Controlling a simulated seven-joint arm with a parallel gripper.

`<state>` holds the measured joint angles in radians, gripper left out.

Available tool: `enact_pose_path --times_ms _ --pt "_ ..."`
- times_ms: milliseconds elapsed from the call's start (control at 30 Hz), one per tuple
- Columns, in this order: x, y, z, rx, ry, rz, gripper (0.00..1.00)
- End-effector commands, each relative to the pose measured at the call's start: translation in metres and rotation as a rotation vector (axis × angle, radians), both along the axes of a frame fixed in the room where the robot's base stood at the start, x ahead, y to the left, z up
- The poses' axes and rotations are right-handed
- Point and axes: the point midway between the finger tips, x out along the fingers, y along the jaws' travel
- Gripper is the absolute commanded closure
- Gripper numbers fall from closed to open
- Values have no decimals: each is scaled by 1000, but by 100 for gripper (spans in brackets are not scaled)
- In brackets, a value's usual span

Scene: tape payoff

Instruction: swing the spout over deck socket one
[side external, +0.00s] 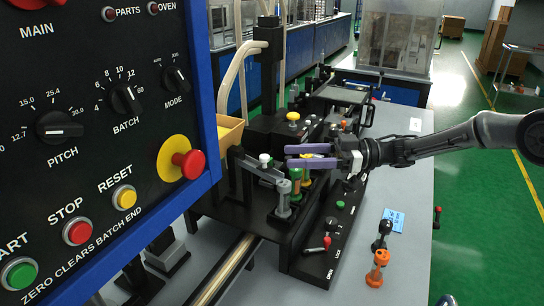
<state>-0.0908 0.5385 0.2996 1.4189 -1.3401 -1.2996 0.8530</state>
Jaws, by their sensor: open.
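My gripper (289,156) reaches in from the right, its two purple fingers pointing left and spread apart with nothing between them. Just left of the fingertips is a grey bar with a white knob, which looks like the spout (262,172). It slopes down to the right toward a grey post (283,200) on the black deck (262,222). The fingertips look close to the knob, but I cannot tell the depth gap. I cannot make out which socket is number one.
A large control panel (90,130) fills the left foreground. A black strip with a red-knobbed lever (318,247) runs along the deck's right side. An orange spool-shaped part (377,268), a black-knobbed part (382,232) and a blue card (394,220) sit on the otherwise clear grey table (410,180).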

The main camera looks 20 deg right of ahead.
Motion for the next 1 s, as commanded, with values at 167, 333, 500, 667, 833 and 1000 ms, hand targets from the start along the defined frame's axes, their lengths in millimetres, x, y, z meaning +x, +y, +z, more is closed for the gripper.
enact_pose_path --times_ms 167,333,500,667,833,1000 --pt "-6 -25 0 -1 0 -2 45" --pt "-9 -33 -1 -1 0 1 45" --pt "-10 -34 -1 -1 0 1 45" --pt "-10 -34 -1 -2 -3 1 56" --pt "-8 -34 -1 -35 -121 -8 86" --pt "-1 -38 -7 -108 -399 -78 100"
